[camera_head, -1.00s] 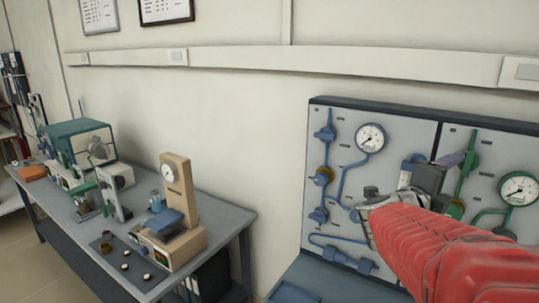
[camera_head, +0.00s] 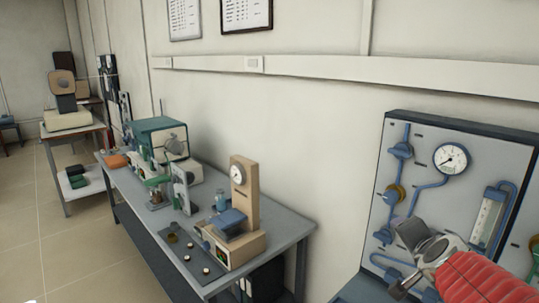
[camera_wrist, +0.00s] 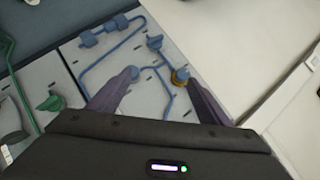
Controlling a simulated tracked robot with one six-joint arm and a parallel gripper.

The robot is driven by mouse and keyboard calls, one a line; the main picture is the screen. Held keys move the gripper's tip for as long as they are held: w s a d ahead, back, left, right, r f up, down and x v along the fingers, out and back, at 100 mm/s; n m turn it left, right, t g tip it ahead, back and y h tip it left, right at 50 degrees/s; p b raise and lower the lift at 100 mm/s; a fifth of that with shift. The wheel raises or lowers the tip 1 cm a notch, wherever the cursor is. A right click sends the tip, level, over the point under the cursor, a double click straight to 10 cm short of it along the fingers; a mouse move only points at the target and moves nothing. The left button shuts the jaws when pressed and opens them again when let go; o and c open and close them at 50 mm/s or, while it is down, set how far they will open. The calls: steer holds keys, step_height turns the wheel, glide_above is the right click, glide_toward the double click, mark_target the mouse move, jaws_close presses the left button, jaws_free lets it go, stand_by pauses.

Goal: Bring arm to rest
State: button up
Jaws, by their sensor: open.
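My arm (camera_head: 475,277) in its red sleeve reaches in from the lower right of the head view. My gripper (camera_wrist: 160,100) shows in the wrist view with its two purple-grey fingers spread apart and nothing between them. Behind the fingers is the gauge panel (camera_head: 437,143), a grey board with blue pipes, valves and a round dial (camera_head: 451,158). In the wrist view the panel (camera_wrist: 115,70) appears tilted, with a yellow-and-blue valve (camera_wrist: 181,76) by the right finger. The fingertips are hard to make out in the head view.
A grey workbench (camera_head: 285,227) along the wall holds a green furnace (camera_head: 160,139), a beige dial instrument (camera_head: 246,195) and small parts. A white table (camera_head: 66,130) with a scale-like device (camera_head: 67,118) stands farther left. Open tiled floor (camera_head: 85,240) lies left of the workbench.

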steer(key=s+a+f+n+g+y, duration=0.2)
steer(key=s+a+f+n+g, duration=0.1)
steer(key=s+a+n, duration=0.4)
steer(key=s+a+f+n+g+y, duration=0.1)
steer(key=s+a+f+n+g, duration=0.2)
steer(key=s+a+n, duration=0.3)
steer(key=s+a+f, duration=0.1)
steer(key=s+a, duration=0.3)
steer(key=s, duration=0.2)
steer(key=shift+s+a+n+y, duration=0.25)
steer(key=shift+a+n+y, duration=0.05)
steer(key=shift+n+y, duration=0.1)
steer(key=shift+f, duration=0.1)
